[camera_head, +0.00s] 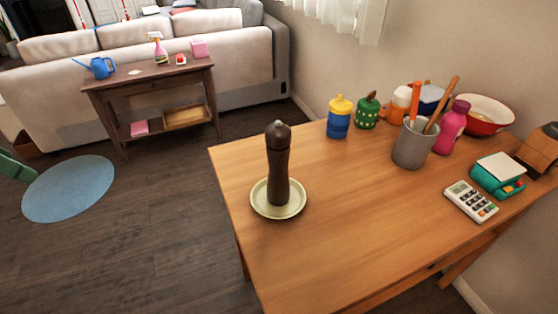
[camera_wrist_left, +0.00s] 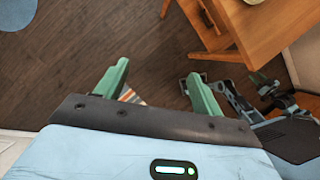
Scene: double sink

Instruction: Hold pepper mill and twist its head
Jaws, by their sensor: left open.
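The dark brown pepper mill (camera_head: 278,168) stands upright on a pale round saucer (camera_head: 262,209) near the table's left edge. Its head has a small light knob on top. My left gripper shows only as a green part (camera_head: 12,168) at the left edge of the head view, far from the mill. In the left wrist view my left gripper (camera_wrist_left: 157,68) has its two green fingers apart, with nothing held between them. The mill is not visible there. Parts of my right arm, perhaps with its gripper (camera_wrist_left: 264,86), show at the right, too unclear to read.
The wooden table (camera_head: 330,240) is bare in front and right of the mill. A grey utensil pot (camera_head: 411,148), pink bottle (camera_head: 453,125), red bowl (camera_head: 488,122), calculator (camera_head: 470,201) and several jars stand behind and right. Open floor lies left, before a side table (camera_head: 150,92).

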